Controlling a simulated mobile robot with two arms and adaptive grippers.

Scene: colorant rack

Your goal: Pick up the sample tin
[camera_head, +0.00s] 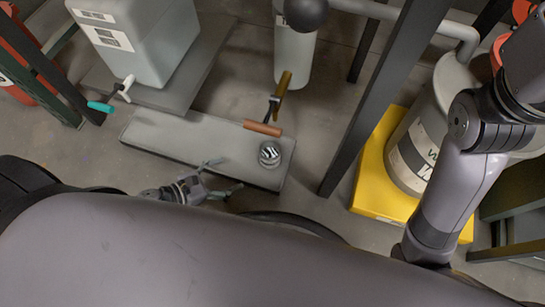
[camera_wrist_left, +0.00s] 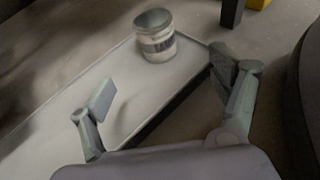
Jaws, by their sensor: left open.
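The sample tin (camera_head: 269,155) is a small silver can with a dark-marked label. It stands upright near the right end of a low grey bench (camera_head: 185,142). In the left wrist view the tin (camera_wrist_left: 156,40) stands beyond the fingers, near the bench's (camera_wrist_left: 75,95) edge. My left gripper (camera_head: 222,177) is open and empty, to the left of the tin and nearer to me, apart from it. In the left wrist view its two fingers (camera_wrist_left: 162,82) are spread wide, with the bench surface between them. My right arm shows at the right, but its gripper is not visible.
A grey tank (camera_head: 145,40) with a teal-handled tap (camera_head: 101,106) stands behind left. A dark post (camera_head: 385,95) rises right of the bench. A white drum (camera_head: 415,150) stands on a yellow base (camera_head: 378,203).

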